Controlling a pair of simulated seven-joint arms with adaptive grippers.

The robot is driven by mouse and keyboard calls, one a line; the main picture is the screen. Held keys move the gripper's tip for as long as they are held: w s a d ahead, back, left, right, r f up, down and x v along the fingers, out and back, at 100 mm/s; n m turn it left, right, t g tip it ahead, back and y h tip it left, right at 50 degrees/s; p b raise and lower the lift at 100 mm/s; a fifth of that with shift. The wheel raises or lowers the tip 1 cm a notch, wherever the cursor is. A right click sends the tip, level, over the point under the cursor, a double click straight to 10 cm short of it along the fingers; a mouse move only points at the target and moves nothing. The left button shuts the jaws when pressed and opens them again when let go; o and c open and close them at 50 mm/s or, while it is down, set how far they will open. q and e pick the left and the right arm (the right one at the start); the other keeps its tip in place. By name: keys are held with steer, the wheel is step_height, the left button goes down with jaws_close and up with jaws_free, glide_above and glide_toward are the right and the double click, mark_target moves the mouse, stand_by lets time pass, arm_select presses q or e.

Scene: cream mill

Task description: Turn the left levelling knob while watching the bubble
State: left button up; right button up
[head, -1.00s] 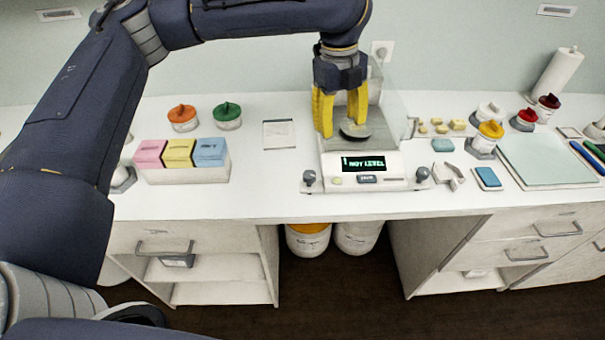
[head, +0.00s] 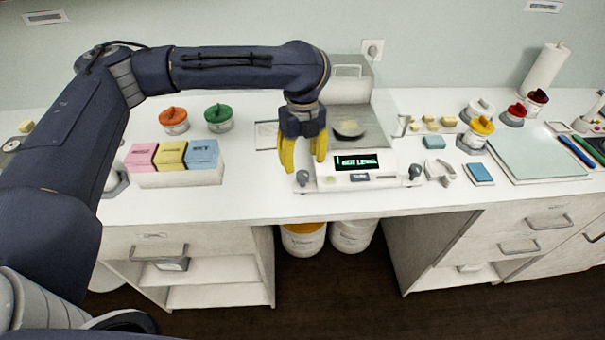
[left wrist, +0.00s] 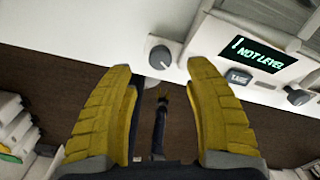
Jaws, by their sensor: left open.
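The balance (head: 385,172) stands on the bench, its lit display (head: 356,162) reading NOT LEVEL in the left wrist view (left wrist: 258,54). The grey left levelling knob (head: 302,179) is at its front left corner; it also shows in the left wrist view (left wrist: 160,57), between and just beyond my fingertips. The right knob (head: 415,171) is at the opposite front corner. My left gripper (head: 304,164) is open and empty, its yellow fingers pointing down over the left knob. I cannot make out the bubble. My right gripper is not in view.
A box of pink, yellow and blue packs (head: 178,178) stands left, with orange-lidded (head: 174,122) and green-lidded (head: 219,118) jars behind it. Small weights (head: 432,123), a blue block (head: 480,174) and a pale mat (head: 540,155) lie right. The bench's front edge is close to the knob.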

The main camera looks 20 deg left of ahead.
mark_target(302, 174)
arm_select(q)
steer(key=shift+f, duration=3)
jaws_close()
